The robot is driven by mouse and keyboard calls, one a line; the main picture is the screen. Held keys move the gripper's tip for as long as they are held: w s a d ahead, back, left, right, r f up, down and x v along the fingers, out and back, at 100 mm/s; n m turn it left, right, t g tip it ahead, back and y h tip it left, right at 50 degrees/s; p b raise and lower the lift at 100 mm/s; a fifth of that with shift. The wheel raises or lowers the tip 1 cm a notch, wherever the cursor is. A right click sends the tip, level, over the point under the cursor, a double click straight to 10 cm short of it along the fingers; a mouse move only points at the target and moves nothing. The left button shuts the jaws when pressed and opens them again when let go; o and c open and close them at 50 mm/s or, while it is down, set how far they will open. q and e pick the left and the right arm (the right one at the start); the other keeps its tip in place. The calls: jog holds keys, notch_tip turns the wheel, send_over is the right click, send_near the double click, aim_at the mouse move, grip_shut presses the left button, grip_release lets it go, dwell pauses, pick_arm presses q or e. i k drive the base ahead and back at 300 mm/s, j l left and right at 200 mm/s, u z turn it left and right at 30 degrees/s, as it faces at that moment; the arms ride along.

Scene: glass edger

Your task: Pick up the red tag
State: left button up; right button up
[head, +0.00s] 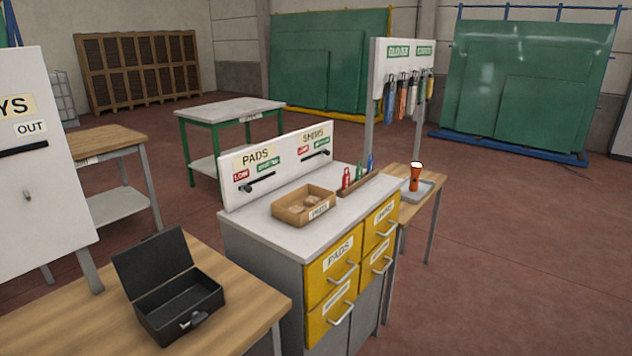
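A small red upright piece (346,178), which looks like the red tag, stands at the near left end of a narrow brown tray (352,188) on the white-topped cabinet (286,236). A green piece (359,172) and a blue piece (371,162) stand beside it in the same tray. Red labels also show on the white board behind, a LOW label (241,175) under PADS and a smaller one (303,150) under SHIMS. Neither of my grippers is in view.
An open cardboard box (290,213) with small pieces sits left of the tray. Yellow drawers (331,267) face front. An open black box (178,312) lies on the near wooden table. Floor at right is clear.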

aim_at(346, 180)
jog(key=i+l+u, duration=0.15)
jog(key=u, duration=0.2)
jog(key=i+l+u, duration=0.1)
jog(key=u, duration=0.25)
jog(key=i+l+u, duration=0.1)
jog(key=l+u, duration=0.25)
jog(key=i+l+u, duration=0.25)
jog(key=l, duration=0.5)
jog(key=i+l+u, duration=0.2)
jog(key=l, duration=0.6)
jog(key=l+u, duration=0.25)
jog(key=l, duration=0.55)
